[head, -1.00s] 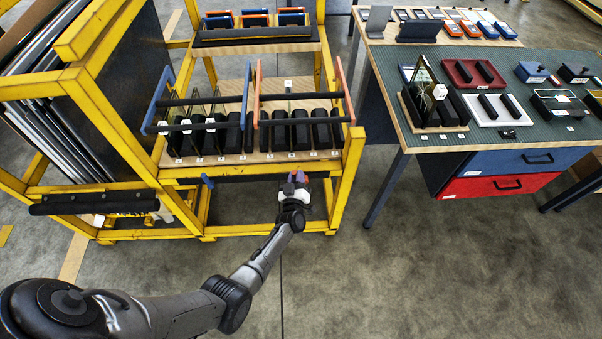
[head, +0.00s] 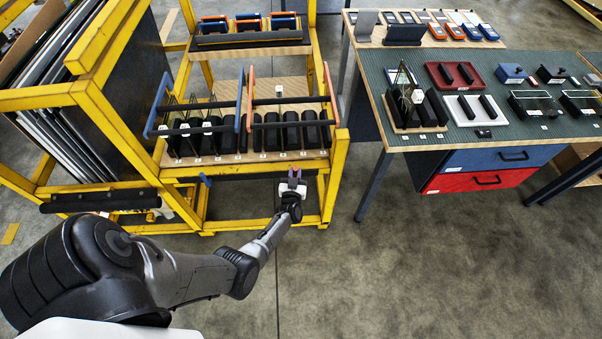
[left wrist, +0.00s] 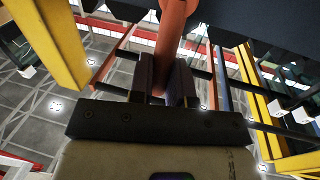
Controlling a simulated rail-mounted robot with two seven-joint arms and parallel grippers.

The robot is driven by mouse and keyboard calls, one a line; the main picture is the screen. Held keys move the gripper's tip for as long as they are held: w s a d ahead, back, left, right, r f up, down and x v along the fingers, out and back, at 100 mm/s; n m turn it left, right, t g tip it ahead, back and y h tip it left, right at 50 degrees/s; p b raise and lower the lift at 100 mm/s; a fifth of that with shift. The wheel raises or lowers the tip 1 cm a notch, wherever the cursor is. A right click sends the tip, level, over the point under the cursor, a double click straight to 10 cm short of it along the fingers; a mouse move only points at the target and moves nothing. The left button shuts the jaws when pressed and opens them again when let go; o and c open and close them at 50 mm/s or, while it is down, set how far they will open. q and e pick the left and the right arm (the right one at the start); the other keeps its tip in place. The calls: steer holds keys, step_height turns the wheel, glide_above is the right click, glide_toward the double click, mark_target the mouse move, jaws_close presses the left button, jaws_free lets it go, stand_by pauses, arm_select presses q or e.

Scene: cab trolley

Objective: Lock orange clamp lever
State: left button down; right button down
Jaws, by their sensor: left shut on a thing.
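The orange clamp lever (left wrist: 174,35) comes down between the fingers of my left gripper (left wrist: 167,82) in the left wrist view, and the fingers are shut on it. In the head view my left gripper (head: 291,177) is at the lower front edge of the yellow trolley, right of the middle, and hides most of the lever. The orange-armed clamp frame (head: 251,98) lies across the right-hand row of dark slotted blocks. A blue lever (head: 205,180) hangs at the same front edge, to the left. My right gripper is not in view.
The yellow trolley frame (head: 339,170) has a post just right of my gripper. The blue clamp frame (head: 240,98) spans the left row, with glass panes in it. A green-topped workbench (head: 450,80) with drawers stands to the right. The floor in front is clear.

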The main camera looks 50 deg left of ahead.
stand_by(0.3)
arm_select(q)
steer(key=c, duration=1.1)
jaws_free()
steer(key=shift+d, duration=0.1)
steer(key=shift+s+d, duration=0.25)
steer(key=shift+s, duration=0.05)
steer(key=p+v, duration=0.2)
steer(key=v, duration=1.1)
steer(key=shift+p, duration=0.35)
steer(key=shift+a, duration=0.1)
